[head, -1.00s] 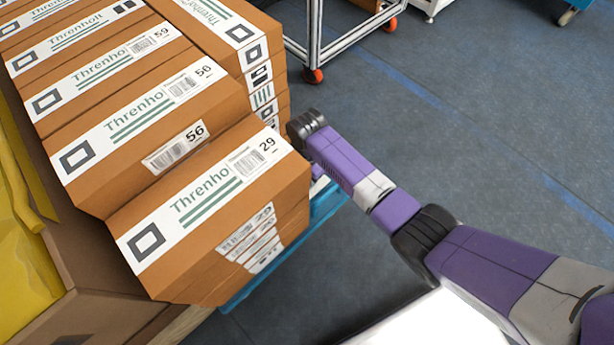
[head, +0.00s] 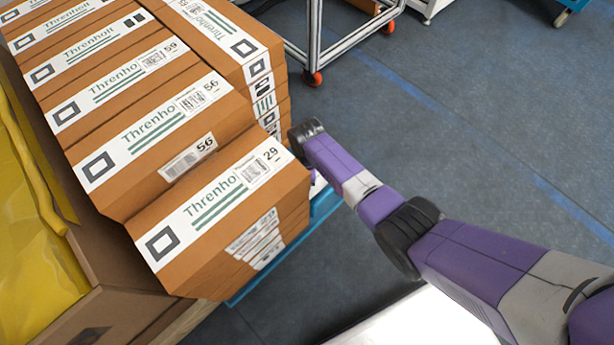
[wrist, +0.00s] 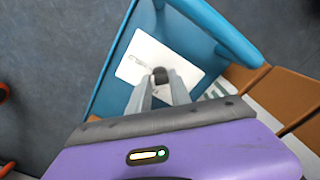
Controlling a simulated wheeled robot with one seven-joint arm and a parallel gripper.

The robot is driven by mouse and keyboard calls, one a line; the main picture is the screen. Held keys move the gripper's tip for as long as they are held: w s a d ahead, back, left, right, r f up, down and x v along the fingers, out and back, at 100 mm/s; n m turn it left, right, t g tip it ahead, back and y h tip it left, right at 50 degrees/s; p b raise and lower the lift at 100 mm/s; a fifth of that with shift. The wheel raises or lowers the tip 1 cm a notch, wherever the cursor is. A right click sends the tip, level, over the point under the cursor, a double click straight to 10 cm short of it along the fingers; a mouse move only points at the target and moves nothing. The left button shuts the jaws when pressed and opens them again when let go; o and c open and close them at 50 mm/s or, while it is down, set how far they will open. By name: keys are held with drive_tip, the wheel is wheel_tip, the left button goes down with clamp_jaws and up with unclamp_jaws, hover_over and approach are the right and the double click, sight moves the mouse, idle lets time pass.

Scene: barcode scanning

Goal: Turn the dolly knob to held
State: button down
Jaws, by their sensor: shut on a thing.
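In the wrist view, a small dark knob (wrist: 160,75) sits on a white plate (wrist: 138,62) fixed to the blue dolly (wrist: 117,45). My gripper (wrist: 160,82) is shut on the knob, its two grey fingers reaching down to it. Small dark marks show on the plate beside the knob, too small to read. In the head view, the dolly's blue edge (head: 322,208) shows beside the stacked boxes. There my purple arm reaches in from the lower right, and the gripper and knob are hidden behind the arm and boxes.
Stacked brown boxes (head: 275,195) rise close beside my wrist on the left. A metal-framed cart (head: 312,40) with red wheels stands behind. A yellow-lined box (head: 30,240) is at the far left. The grey floor (head: 470,130) on the right is mostly clear.

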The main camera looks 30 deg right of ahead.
drive_tip(key=m+p, duration=0.1)
drive_tip(key=m, duration=0.3)
drive_tip(key=shift+m, duration=0.3)
drive_tip(key=shift+m+p, duration=0.4)
drive_tip(key=shift+m, duration=1.8)
drive_tip(key=c, duration=1.2)
unclamp_jaws()
drive_tip(key=shift+r+p, duration=2.35)
drive_tip(key=shift+r, duration=1.5)
